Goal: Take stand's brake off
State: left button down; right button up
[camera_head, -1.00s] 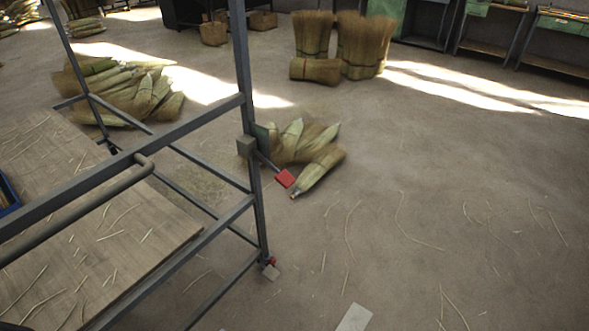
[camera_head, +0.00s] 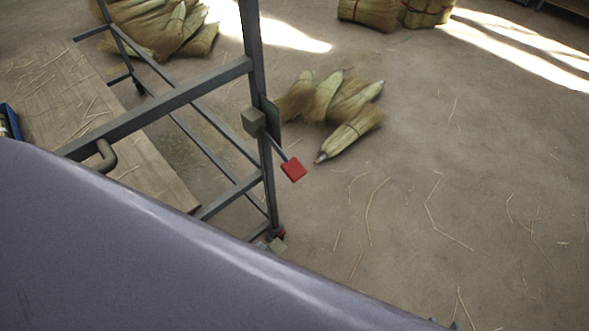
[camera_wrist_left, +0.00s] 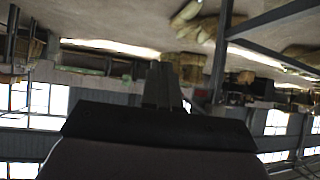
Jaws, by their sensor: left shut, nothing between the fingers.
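The stand is a grey metal frame (camera_head: 150,111) with a wooden shelf (camera_head: 80,105). A red-tipped lever (camera_head: 293,169) juts from a block (camera_head: 254,121) on its near post, pointing down and right. A smaller red part (camera_head: 281,233) sits by the foot of that post, close to my arm's edge. My left arm covers the lower left of the head view and hides part of the stand. My left gripper (camera_wrist_left: 163,80) shows in the left wrist view, shut and empty, touching nothing that I can see. My right gripper is not in view.
Loose brooms (camera_head: 345,115) lie on the floor just behind the lever. Another broom pile (camera_head: 165,25) lies behind the stand, with upright bundles (camera_head: 425,10) at the back. Floor (camera_head: 480,180) right of the stand is open, with scattered straws.

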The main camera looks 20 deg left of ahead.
pick_arm(q)
jog(key=shift+s, duration=0.25)
pick_arm(e)
jog(key=shift+s, duration=0.25)
